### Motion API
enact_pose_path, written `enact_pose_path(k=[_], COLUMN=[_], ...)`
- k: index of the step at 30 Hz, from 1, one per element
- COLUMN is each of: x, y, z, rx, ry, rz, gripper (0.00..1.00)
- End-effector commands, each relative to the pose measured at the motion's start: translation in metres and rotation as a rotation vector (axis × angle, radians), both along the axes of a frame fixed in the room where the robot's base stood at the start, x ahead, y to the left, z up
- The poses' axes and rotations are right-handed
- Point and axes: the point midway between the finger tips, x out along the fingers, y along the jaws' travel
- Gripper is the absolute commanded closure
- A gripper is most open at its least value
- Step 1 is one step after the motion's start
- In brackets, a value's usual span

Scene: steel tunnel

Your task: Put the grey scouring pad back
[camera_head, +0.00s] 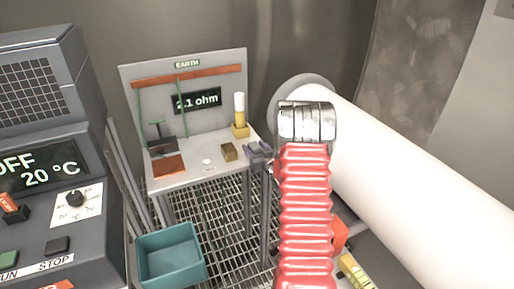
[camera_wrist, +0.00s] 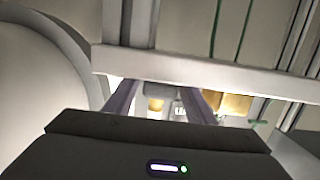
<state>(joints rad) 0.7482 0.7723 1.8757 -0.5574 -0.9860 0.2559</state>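My gripper (camera_head: 258,152) is at the right front corner of the small shelf (camera_head: 190,178) under the EARTH board. In the wrist view its two fingers stand apart, with a small grey block, taken as the grey scouring pad (camera_wrist: 160,90), spanning the gap between their tips. The pad is dim and partly hidden, and I cannot make it out clearly in the head view. A small olive-brown block (camera_head: 229,152) lies on the shelf just left of my gripper. A white disc (camera_head: 207,161) with a small label lies further left.
A yellow holder (camera_head: 240,130) with a white-topped tube stands behind the olive-brown block. A copper plate (camera_head: 168,166) and a dark block with a green handle (camera_head: 160,143) are at the shelf's left. A teal bin (camera_head: 170,255) stands below. A large white pipe (camera_head: 420,170) runs along the right.

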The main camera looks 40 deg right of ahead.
Motion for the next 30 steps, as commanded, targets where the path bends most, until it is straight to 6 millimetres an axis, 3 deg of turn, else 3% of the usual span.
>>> enact_pose_path(k=[14, 20, 30], x=[-0.007, -0.03, -0.084], y=[0.001, 0.008, 0.023], z=[0.003, 0.007, 0.016], rx=[0.0, 0.0, 0.0], ry=[0.001, 0.001, 0.0], rz=[-0.001, -0.002, -0.003], gripper=[0.46, 0.46, 0.46])
